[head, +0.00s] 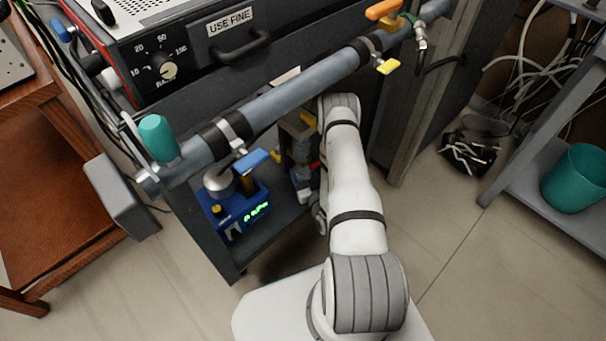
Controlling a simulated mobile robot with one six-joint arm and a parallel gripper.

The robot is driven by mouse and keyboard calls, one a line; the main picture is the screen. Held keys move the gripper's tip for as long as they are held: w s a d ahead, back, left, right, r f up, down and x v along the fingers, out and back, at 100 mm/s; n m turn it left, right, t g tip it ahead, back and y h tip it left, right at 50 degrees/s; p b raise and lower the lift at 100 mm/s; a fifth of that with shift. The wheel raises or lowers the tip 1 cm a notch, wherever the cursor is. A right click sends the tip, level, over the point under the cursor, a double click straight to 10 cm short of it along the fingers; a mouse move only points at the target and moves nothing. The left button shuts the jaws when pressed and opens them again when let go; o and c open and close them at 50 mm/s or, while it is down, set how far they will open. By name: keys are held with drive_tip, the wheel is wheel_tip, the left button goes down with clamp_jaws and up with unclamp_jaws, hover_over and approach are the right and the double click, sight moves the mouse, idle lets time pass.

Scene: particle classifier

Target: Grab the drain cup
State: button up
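A teal cup-like cylinder (158,137) stands at the left end of the grey pipe, on or against its top. I cannot tell for sure whether it is the drain cup. A larger teal bucket-like container (574,178) sits on the grey shelf at the right edge. My white arm rises from the bottom middle and bends at the pipe, in front of the dark cabinet. My gripper does not show; it seems hidden behind my own arm, so its opening and anything in it cannot be seen.
The grey pipe (290,95) with orange, yellow and blue valve handles crosses the cabinet front. A blue pump with green digits (236,212) sits on the cabinet's lower shelf. A wooden table (60,185) stands left. Cables (475,150) lie at right; the floor between is clear.

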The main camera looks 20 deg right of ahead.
drive_tip(key=shift+a, duration=0.1)
drive_tip(key=c, duration=0.8)
drive_tip(key=shift+r, duration=0.1)
